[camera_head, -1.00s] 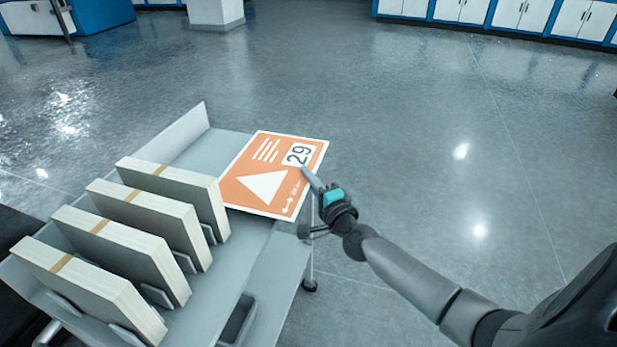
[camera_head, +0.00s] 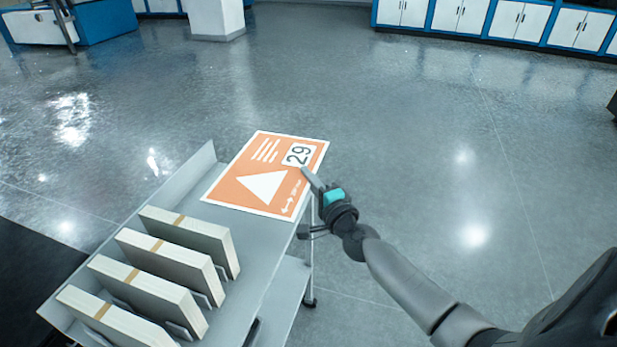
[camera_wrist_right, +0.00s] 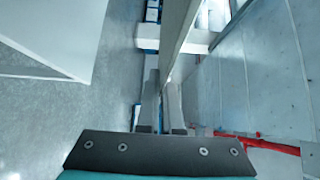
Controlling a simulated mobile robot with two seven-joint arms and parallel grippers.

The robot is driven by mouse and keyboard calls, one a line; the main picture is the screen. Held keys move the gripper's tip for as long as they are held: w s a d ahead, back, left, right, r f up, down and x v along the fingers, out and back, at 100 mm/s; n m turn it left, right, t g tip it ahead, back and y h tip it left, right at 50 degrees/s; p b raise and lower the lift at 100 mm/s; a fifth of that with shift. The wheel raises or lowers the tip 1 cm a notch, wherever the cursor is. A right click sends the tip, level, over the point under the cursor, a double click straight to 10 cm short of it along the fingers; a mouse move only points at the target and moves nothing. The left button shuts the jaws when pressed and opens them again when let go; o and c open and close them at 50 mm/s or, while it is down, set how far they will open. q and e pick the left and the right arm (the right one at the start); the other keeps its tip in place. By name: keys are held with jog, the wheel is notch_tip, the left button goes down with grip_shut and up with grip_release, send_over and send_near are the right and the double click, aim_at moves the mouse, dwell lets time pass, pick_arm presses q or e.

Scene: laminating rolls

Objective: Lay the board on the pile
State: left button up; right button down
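The board (camera_head: 228,190) is a flat orange sheet with a white border, a white triangle and the number 29. My right gripper (camera_head: 309,176) is shut on its right edge and holds it roughly level over the far end of a grey cart. In the right wrist view a pale thin edge, likely the board (camera_wrist_right: 180,35), runs up from between the fingers (camera_wrist_right: 163,100). No pile of similar boards shows in the head view. My left gripper is not in view.
The grey cart (camera_head: 262,262) carries several thick upright stacks (camera_head: 175,262) with tan bands, standing in slots. Open shiny floor (camera_head: 420,130) lies beyond and to the right. Blue and white cabinets (camera_head: 480,15) line the back, with a white pillar (camera_head: 215,18) at the upper left.

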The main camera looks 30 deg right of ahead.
jog(key=shift+r+p, duration=1.25)
jog(key=shift+r, duration=0.5)
